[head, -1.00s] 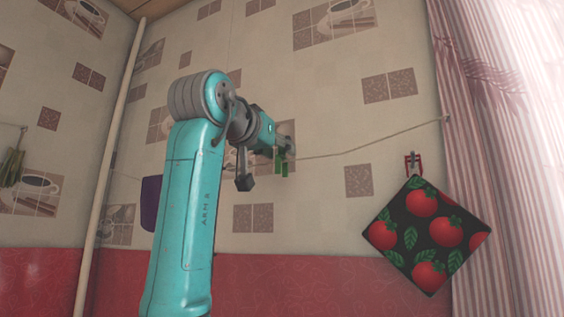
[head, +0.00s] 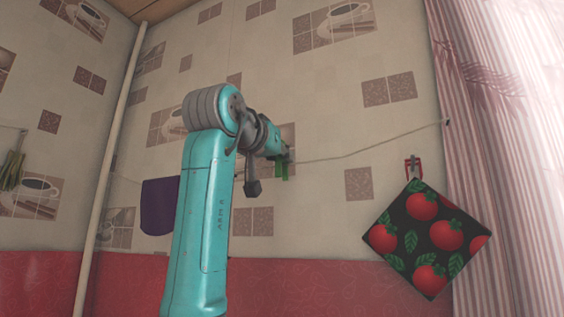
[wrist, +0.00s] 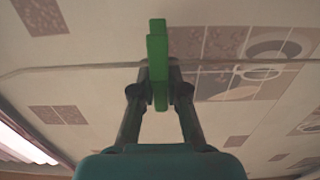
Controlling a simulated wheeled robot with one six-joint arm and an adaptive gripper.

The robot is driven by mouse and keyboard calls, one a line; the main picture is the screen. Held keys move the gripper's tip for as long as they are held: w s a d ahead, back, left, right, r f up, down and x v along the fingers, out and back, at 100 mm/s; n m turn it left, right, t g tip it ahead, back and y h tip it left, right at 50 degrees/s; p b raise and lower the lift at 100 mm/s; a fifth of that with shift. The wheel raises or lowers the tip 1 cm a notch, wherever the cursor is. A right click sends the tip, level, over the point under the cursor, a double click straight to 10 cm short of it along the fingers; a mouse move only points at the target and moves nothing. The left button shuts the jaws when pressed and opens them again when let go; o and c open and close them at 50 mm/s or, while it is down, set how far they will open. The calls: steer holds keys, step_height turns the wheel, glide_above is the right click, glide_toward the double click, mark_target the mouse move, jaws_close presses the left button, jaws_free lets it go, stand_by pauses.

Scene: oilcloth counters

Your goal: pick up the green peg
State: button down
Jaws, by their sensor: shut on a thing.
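The green peg (wrist: 157,50) is between the fingertips of my gripper (wrist: 158,85) in the wrist view, its long green end sticking out beyond them. My gripper is shut on the peg. In the head view the peg (head: 282,170) is a small green shape at the end of my gripper (head: 281,157), partly hidden by it. The cord (wrist: 90,67) passes at the peg in the wrist view; I cannot tell whether the peg is still clipped on it.
The cord (head: 375,148) runs along the tiled wall to a hook at right. A tomato-print potholder (head: 425,237) hangs from a red peg (head: 412,165). A purple cloth (head: 160,206) hangs left of my arm. A pink curtain (head: 490,150) is at right, a pale pipe (head: 110,150) at left.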

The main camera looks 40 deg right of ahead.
steer(key=shift+r, duration=0.1)
steer(key=shift+r, duration=4.9)
